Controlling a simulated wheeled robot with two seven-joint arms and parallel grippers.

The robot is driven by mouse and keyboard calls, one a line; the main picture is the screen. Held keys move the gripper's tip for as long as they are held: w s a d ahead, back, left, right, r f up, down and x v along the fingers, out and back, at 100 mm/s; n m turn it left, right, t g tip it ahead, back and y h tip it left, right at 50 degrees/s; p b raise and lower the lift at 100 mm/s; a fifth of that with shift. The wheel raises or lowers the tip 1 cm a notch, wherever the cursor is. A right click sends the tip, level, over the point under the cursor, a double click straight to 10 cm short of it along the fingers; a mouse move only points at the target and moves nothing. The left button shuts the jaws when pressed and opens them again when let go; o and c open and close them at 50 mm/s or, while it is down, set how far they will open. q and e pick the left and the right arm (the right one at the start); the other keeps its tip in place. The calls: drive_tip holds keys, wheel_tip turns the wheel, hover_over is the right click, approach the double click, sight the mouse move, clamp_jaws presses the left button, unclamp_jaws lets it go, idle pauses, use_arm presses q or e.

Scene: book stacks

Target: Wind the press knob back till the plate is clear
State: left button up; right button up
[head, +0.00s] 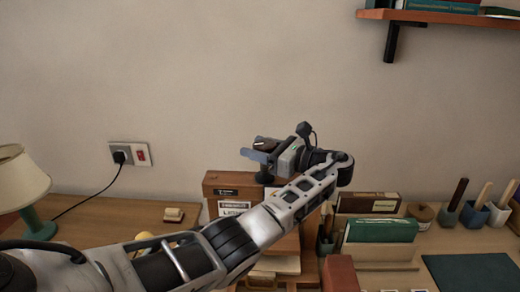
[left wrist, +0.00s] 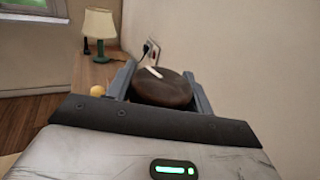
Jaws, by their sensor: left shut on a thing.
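The press (head: 222,190) is a brown wooden frame with pale labels, standing on the desk against the wall. Its round dark brown knob (head: 264,144) sits above it and carries a white mark on top. My left gripper (head: 258,154) is shut on the knob, one finger on each side. In the left wrist view the knob (left wrist: 163,90) fills the space between the grey fingers, with its white line toward the upper left. My left arm covers much of the press's front. I cannot make out the plate. My right gripper is not in view.
A lamp (head: 24,185) stands at the far left, near a wall socket (head: 130,154). Right of the press are books (head: 380,230), a round brown pot (head: 420,214), tool holders (head: 474,214) and a dark green mat (head: 472,273). A shelf (head: 440,17) hangs at upper right.

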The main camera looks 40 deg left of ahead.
use_arm(q)
drive_tip(key=shift+s+f+n+g+h+b, duration=0.15)
drive_tip(key=shift+f+n+g+b, duration=0.15)
drive_tip(key=shift+g, duration=0.4)
drive_tip(key=shift+s+f+n+g+h+b, duration=0.1)
drive_tip(key=shift+f+n+g+h, duration=0.1)
drive_tip(key=shift+n+g, duration=0.35)
drive_tip(key=shift+g, duration=0.25)
drive_tip(key=o, duration=1)
drive_tip(key=shift+a, duration=0.15)
drive_tip(key=shift+r, duration=0.15)
